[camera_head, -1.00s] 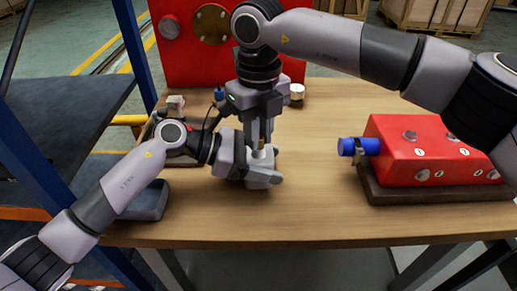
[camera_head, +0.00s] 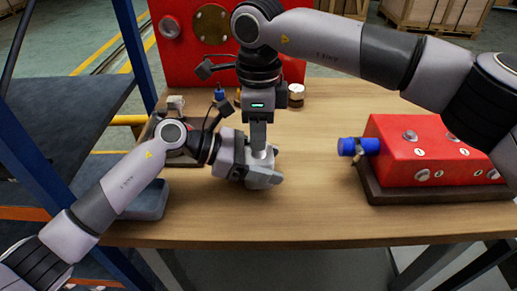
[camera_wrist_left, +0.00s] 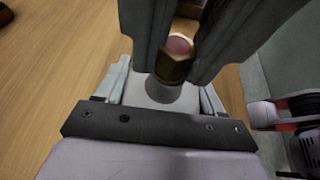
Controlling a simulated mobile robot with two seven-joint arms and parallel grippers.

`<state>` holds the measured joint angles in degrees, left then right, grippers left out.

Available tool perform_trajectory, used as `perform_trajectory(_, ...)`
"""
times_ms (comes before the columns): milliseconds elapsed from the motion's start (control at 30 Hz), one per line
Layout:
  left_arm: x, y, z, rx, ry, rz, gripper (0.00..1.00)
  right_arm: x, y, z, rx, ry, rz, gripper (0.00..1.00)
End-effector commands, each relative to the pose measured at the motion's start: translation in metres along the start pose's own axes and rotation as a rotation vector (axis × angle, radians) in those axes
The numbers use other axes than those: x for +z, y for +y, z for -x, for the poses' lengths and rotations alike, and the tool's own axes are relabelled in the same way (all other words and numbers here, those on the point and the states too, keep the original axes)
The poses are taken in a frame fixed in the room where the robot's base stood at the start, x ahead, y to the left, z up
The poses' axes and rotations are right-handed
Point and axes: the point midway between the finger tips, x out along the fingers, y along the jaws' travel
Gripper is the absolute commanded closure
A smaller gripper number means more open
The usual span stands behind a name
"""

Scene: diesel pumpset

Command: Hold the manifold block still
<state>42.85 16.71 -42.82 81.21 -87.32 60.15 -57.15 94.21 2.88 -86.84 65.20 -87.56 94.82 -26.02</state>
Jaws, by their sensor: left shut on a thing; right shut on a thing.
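The manifold block is mostly hidden between the fingers of my left gripper (camera_head: 264,174), low over the wooden table. Its pale round neck (camera_wrist_left: 158,92) shows in the left wrist view, with a brass hex fitting (camera_wrist_left: 174,66) with a pinkish end on it. My left gripper comes from the left and is shut on the block. My right gripper (camera_head: 259,146) points straight down from above and is shut on the brass fitting. Its dark fingers stand on either side of the fitting in the left wrist view. The fitting is hidden by the right fingers in the head view.
A red box with a blue cap (camera_head: 351,146) stands on a dark base at the right. A large red panel (camera_head: 180,65) rises at the back. A small brass-and-white part (camera_head: 296,95) stands behind my right gripper. The table's front middle is clear.

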Motion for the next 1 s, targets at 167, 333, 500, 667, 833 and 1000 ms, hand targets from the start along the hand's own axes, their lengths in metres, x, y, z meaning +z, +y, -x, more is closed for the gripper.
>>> perform_trajectory(167, 0.0001, 0.0, 0.0001, 0.0, 0.0, 0.0, 0.85, -0.0002, -0.0004, 0.0002, -0.001, 0.0, 0.083, 1.0)
perform_trajectory(333, 0.0001, 0.0, 0.0001, 0.0, 0.0, 0.0, 0.85, -0.0002, -0.0004, 0.0001, -0.001, 0.0, 0.081, 1.0)
perform_trajectory(500, 0.0001, 0.0, 0.0001, 0.0, 0.0, 0.0, 0.85, -0.0002, -0.0005, 0.0001, -0.001, 0.0, 0.148, 1.0)
perform_trajectory(667, 0.0001, -0.0001, 0.0001, 0.0, 0.0, 0.0, 0.85, 0.0, -0.0005, 0.0002, -0.002, 0.0, 0.325, 1.0)
perform_trajectory(833, 0.0001, -0.0001, 0.0001, 0.0, 0.0, -0.001, 0.85, 0.0002, -0.0005, 0.0002, -0.002, 0.0, 0.505, 1.0)
perform_trajectory(1000, 0.0002, -0.0002, 0.0, -0.001, 0.0, -0.001, 0.85, 0.0004, -0.0006, 0.0003, -0.002, 0.0, 0.599, 1.0)
